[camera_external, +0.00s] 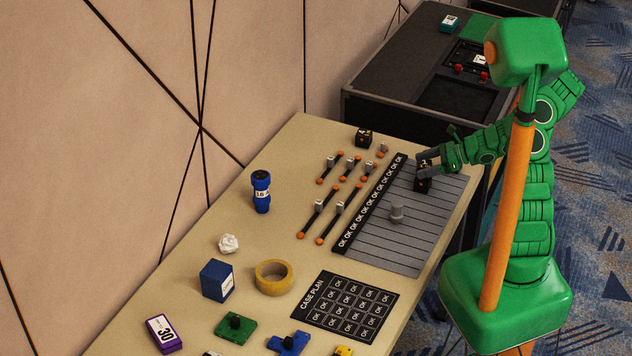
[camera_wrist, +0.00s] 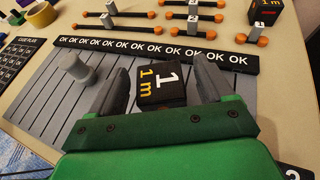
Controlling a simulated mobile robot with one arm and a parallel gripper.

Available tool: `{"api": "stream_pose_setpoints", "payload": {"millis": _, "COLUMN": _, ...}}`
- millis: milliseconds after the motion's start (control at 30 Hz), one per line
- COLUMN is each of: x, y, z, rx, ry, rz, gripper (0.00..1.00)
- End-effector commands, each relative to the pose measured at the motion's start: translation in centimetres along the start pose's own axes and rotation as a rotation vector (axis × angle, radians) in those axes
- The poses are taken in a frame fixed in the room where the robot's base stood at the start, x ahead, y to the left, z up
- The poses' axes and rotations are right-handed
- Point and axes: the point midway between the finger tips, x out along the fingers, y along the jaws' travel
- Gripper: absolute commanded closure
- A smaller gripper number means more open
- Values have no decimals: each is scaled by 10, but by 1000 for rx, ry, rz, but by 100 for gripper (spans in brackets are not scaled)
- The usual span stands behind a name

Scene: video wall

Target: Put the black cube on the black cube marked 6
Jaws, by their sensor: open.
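A black cube (camera_wrist: 163,87) with a white 1 and yellow "1m" sits between my gripper's fingers (camera_wrist: 160,85) in the wrist view. My gripper is open, with a finger on either side of the cube. In the external view the cube (camera_external: 423,184) is partly covered by my gripper (camera_external: 427,163), over the grey lined board. A second black cube (camera_external: 364,138) with light and orange marks stands at the table's back; it also shows at the top of the wrist view (camera_wrist: 264,12). I cannot read a 6 on either cube.
The grey lined board (camera_external: 420,240) has a grey knobbed peg (camera_external: 397,212) and a black OK strip (camera_external: 370,203). Several orange-ended rods (camera_external: 310,222) lie left of it. A blue cylinder (camera_external: 261,192), tape roll (camera_external: 274,277) and blue box (camera_external: 217,281) stand farther left.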

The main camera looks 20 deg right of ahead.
Motion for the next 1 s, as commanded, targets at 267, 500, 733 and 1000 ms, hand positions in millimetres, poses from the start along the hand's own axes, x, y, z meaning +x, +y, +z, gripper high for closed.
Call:
{"api": "stream_pose_setpoints", "payload": {"millis": 267, "x": -35, "y": 0, "z": 1, "rx": -1, "ry": -1, "rz": -2, "gripper": 19}}
{"api": "stream_pose_setpoints", "payload": {"millis": 500, "x": -66, "y": -1, "z": 0, "rx": 0, "ry": 1, "rz": -2, "gripper": 19}}
{"api": "stream_pose_setpoints", "payload": {"millis": 733, "x": -89, "y": 0, "z": 0, "rx": 0, "ry": -1, "rz": 0, "gripper": 19}}
{"api": "stream_pose_setpoints", "payload": {"millis": 1000, "x": -99, "y": 2, "z": 4, "rx": -15, "ry": 3, "rz": 11, "gripper": 19}}
